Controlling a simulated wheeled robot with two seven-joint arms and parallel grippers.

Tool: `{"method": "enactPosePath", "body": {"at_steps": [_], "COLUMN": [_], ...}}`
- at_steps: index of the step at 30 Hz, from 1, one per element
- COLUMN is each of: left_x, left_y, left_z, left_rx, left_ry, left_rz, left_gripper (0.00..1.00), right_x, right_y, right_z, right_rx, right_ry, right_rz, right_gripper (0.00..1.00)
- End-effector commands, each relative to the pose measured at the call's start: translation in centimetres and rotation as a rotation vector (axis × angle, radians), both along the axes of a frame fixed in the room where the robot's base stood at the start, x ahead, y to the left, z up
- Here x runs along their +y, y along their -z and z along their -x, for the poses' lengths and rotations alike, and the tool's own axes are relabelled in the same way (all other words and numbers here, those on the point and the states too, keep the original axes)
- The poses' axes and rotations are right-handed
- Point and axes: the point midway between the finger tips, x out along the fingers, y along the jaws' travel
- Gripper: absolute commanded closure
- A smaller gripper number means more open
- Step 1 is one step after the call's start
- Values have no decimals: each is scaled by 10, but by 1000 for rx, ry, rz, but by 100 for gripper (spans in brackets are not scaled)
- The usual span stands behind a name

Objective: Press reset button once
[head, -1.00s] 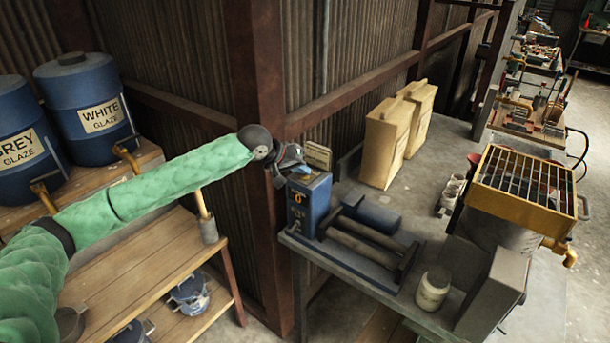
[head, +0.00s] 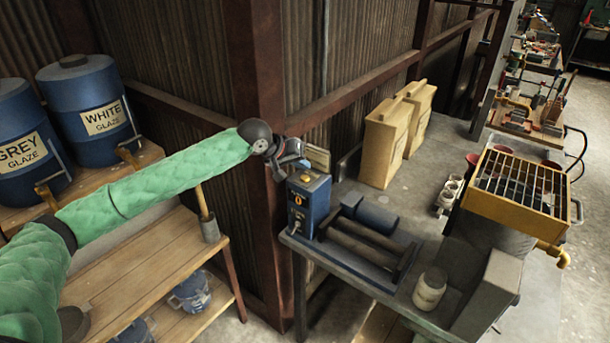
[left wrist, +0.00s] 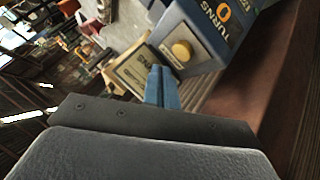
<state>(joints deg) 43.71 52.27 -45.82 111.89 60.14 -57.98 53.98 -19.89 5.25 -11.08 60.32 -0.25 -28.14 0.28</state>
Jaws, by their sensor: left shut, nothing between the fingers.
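The blue counter box (head: 309,205) stands at the near left corner of the grey bench, with an orange 0 on its front. In the left wrist view the box (left wrist: 212,28) carries the word TURNS beside the 0, and a round yellow button (left wrist: 181,50) sits on its grey top. My left gripper (head: 281,176) is at the box's back left edge in the head view. In the left wrist view its blue fingers (left wrist: 160,74) are shut and empty, just beside the button; whether they touch the box cannot be told. My right gripper is not in view.
A small tan card or plate (head: 317,158) stands behind the box. Grey rollers (head: 362,243) lie to its right, with a pale jar (head: 430,289) beyond. A rusty steel post (head: 262,150) rises close behind my left arm.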

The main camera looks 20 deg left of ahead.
Motion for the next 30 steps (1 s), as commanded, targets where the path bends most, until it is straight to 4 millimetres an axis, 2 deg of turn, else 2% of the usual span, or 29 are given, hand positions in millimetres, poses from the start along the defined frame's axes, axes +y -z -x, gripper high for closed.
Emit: {"method": "enactPosePath", "body": {"at_steps": [1,12,30], "left_x": [0,0,0], "left_y": [-9,-37,-38], "left_z": [0,0,0], "left_rx": [0,0,0], "left_ry": [0,1,0], "left_rz": [0,1,0], "left_gripper": [100,100,100], "right_x": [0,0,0], "right_y": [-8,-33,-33], "right_z": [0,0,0], "right_rx": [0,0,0], "right_ry": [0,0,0], "right_rz": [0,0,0], "right_gripper": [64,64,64]}}
